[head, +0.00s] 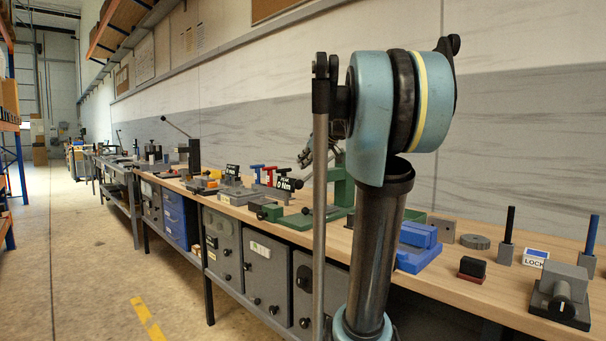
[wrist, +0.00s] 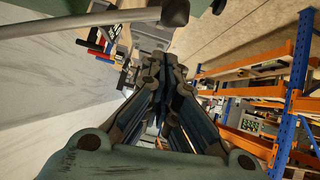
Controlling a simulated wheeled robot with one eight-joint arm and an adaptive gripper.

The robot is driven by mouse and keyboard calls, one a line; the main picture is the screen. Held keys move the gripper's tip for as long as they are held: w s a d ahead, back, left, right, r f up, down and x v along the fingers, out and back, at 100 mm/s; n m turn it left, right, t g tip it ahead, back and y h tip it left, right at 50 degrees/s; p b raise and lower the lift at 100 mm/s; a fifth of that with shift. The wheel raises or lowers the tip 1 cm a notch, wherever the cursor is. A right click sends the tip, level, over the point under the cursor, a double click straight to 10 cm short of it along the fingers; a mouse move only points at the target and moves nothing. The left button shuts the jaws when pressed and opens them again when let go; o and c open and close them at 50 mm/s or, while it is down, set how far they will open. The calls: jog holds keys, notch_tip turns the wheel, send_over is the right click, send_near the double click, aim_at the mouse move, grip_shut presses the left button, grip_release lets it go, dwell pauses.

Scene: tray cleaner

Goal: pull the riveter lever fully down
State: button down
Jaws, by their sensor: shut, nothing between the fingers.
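A green bench machine, which looks like the riveter (head: 343,188), stands on the bench, partly hidden behind my arm. In the wrist view a pale metal lever (wrist: 90,25) with a dark knob runs across the top left, apart from my fingers; it looks like the riveter lever. I cannot make out this lever in the head view. My gripper (wrist: 160,62) is shut and empty, with the knob beyond its fingertips in the picture. In the head view my gripper (head: 307,156) shows small and partly hidden left of my arm.
The long wooden bench (head: 465,288) carries a blue block (head: 419,235), a dark clamp device (head: 561,296) and red and blue T-handles (head: 266,175) with a display. A black press with its own lever (head: 176,127) stands further left. Grey cabinets (head: 266,265) sit below. The aisle floor at left is clear.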

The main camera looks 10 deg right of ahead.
jog(key=v, duration=0.8)
jog(key=s+a+f+m+g+h, duration=0.1)
jog(key=s+a+f+g, duration=0.1)
jog(key=s+f, duration=0.7)
jog(key=s+a+f+m+g+h, duration=0.15)
jog(key=s+f, duration=0.45)
jog(key=f, duration=0.6)
jog(key=s+d+f+m+g+h, duration=0.1)
jog(key=s+f+m, duration=0.1)
jog(key=s+f, duration=0.6)
jog(key=s+d+f+m+g+h, duration=0.2)
jog(key=s+f, duration=0.6)
jog(key=f, duration=0.6)
jog(key=shift+s+d+f+m, duration=0.2)
jog(key=shift+s+f+m, duration=0.1)
jog(key=shift+m, duration=0.25)
jog(key=shift+w+g+h, duration=0.1)
jog(key=shift+g+h, duration=0.15)
jog(key=shift+w+f, duration=0.15)
jog(key=shift+w, duration=0.2)
